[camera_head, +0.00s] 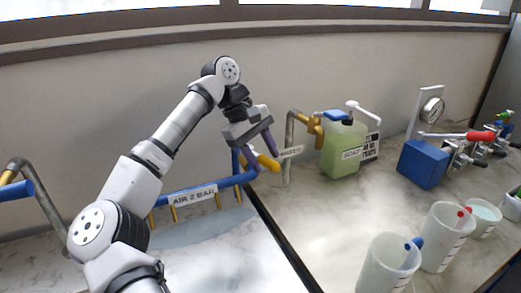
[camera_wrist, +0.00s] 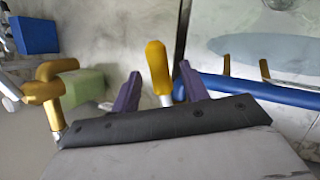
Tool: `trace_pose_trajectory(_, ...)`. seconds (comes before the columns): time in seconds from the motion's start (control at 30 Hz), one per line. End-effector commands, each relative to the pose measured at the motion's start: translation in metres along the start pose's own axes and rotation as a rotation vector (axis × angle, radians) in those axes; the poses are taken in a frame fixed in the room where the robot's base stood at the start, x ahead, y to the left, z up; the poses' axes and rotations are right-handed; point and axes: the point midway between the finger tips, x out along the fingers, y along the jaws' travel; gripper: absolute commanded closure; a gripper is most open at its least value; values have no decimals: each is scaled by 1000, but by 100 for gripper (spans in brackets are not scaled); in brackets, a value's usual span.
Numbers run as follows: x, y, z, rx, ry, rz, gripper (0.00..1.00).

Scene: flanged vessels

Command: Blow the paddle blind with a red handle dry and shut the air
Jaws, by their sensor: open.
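My gripper (camera_head: 262,158) is open at the right end of the blue air bar (camera_head: 178,199), labelled AIR 2 BAR. A yellow lever handle (camera_head: 268,163) is at its fingertips. In the wrist view, this yellow handle (camera_wrist: 157,66) stands between the two purple fingers (camera_wrist: 159,78), with a visible gap on each side. Brass nozzles (camera_head: 217,201) hang under the bar. A red grip (camera_head: 481,136) shows by the metal fittings at the right. A small red end (camera_head: 468,210) also sticks out of the middle white beaker. I cannot tell which belongs to the paddle blind. No airflow is visible.
A brass tap (camera_head: 312,124) and a green soap bottle (camera_head: 343,148) stand right of my gripper. A blue block (camera_head: 423,164) and a gauge (camera_head: 432,110) are farther right. White beakers (camera_head: 388,266) line the front right. The counter between is clear.

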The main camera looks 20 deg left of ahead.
Motion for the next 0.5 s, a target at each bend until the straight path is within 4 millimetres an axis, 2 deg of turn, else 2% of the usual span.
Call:
trace_pose_trajectory(0.17,-14,0,-1,-2,2,1,55)
trace_pose_trajectory(0.5,-87,1,0,-1,1,3,55)
